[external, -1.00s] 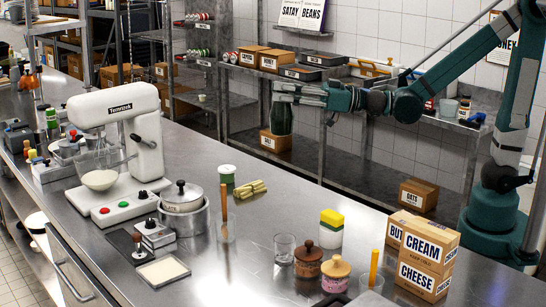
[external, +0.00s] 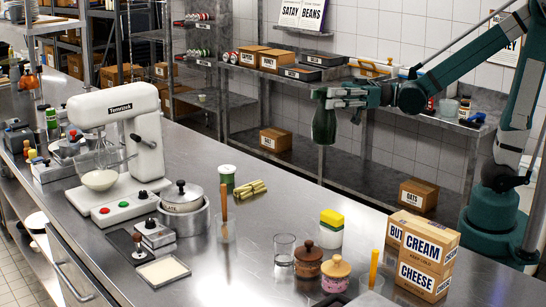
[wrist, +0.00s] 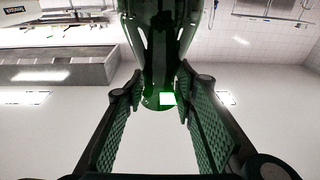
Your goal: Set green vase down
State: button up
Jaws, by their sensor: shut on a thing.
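The dark green vase (external: 324,126) hangs roughly upright below my gripper (external: 327,99) in the external view. Its top is hidden by the gripper. It appears to be in the air, with its lower end apart from any surface. In the wrist view the glossy green vase (wrist: 160,40) lies between the two textured finger pads of my gripper (wrist: 160,92), which is shut on it. A bright green-white glint shows on the near end of the vase.
The steel counter (external: 290,205) has free room in its middle. A mixer (external: 118,130) is at left. Wall shelves stand behind.

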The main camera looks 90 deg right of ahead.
jog(key=s+a+f+n+g+y, duration=0.2)
jog(key=s+f+n+g, duration=0.2)
jog(key=s+f+g, duration=0.2)
jog(key=s+a+f+n+g+y, duration=0.2)
jog(key=s+f+g, duration=0.4)
jog(key=s+f, duration=0.3)
jog(key=shift+a+n+y, duration=0.35)
jog(key=shift+n+y, duration=0.25)
jog(key=shift+n, duration=0.4)
jog(key=shift+f+b, duration=0.85)
jog(key=shift+f, duration=2.2)
